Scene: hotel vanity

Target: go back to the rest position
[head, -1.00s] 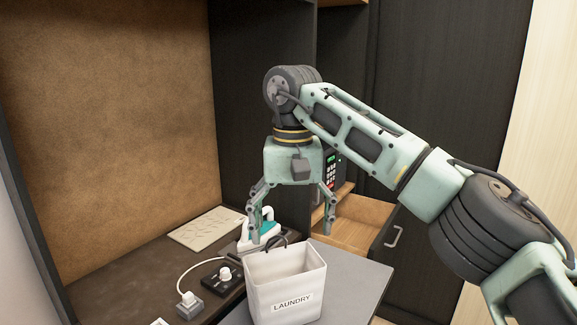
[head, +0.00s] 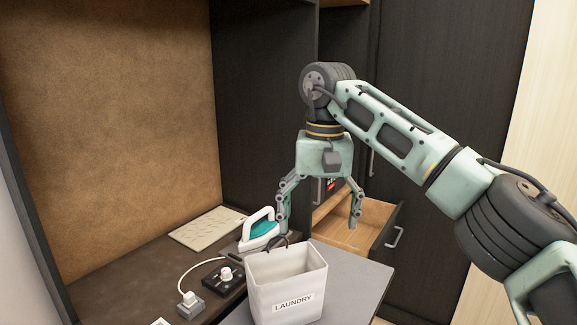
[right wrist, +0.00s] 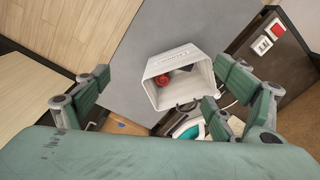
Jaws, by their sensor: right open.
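My right gripper (head: 320,222) is open and empty. In the head view it hangs pointing down above and behind the white laundry bin (head: 286,292), apart from it. In the right wrist view my right gripper's fingers (right wrist: 155,95) are spread wide, with nothing between them. The laundry bin (right wrist: 192,98) also shows there, with a red object (right wrist: 164,79) inside it. My left gripper does not show.
A teal and white iron (head: 262,230) stands on the dark counter beside a pale patterned board (head: 207,228). A plug and socket (head: 189,304) and a black switch box (head: 224,279) lie nearer. An open wooden drawer (head: 375,216) is behind the bin, below a dark cabinet.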

